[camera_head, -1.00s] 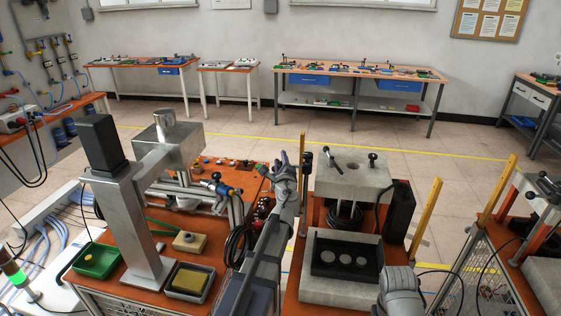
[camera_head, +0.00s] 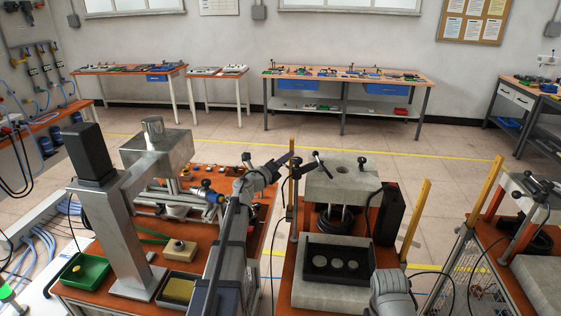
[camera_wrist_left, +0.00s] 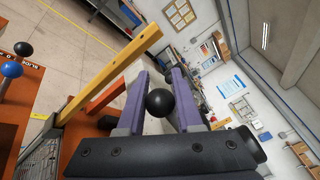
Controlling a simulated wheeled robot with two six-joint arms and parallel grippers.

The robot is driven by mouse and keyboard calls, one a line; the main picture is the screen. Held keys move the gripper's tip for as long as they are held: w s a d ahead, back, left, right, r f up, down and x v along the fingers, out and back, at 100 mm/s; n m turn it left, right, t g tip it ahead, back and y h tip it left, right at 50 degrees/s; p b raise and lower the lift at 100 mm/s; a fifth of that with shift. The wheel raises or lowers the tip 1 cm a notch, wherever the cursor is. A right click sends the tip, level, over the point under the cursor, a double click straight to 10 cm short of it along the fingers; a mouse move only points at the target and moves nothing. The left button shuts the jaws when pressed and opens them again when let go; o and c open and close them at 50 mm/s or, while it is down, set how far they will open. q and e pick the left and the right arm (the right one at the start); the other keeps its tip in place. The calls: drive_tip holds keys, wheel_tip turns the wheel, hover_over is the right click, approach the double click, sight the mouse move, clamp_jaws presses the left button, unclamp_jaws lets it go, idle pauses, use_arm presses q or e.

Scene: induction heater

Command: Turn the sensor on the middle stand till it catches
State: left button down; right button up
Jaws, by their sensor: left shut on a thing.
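The middle stand (camera_head: 340,186) is a grey block fixture with a hole in its top and a dark tray in front. At its left top edge, close to my gripper, is a dark handled part (camera_head: 301,170) that seems to be the sensor; its shape is partly hidden. My left gripper (camera_head: 290,158) reaches it from the left. In the left wrist view, its purple fingers are shut on a black ball knob (camera_wrist_left: 160,102). I cannot tell how far the sensor is turned. My right gripper is not visible; only a grey part of my right arm shows at the bottom.
A metal press-like column (camera_head: 113,230) stands on the orange bench at left. Yellow posts (camera_head: 418,215) flank the middle stand. Another stand (camera_head: 525,205) is at the right. The floor behind is clear up to the back tables (camera_head: 345,78).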

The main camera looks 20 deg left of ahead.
use_arm(q)
drive_tip(key=shift+w+d+m+g+h, duration=0.3)
drive_tip(key=shift+w+d+m+h, duration=0.15)
drive_tip(key=shift+m+h, duration=0.45)
drive_tip(key=shift+d+h, duration=0.1)
drive_tip(key=shift+h, duration=0.2)
drive_tip(key=c, duration=0.6)
unclamp_jaws()
wheel_tip(320, 180, up, 10)
drive_tip(key=p, duration=1)
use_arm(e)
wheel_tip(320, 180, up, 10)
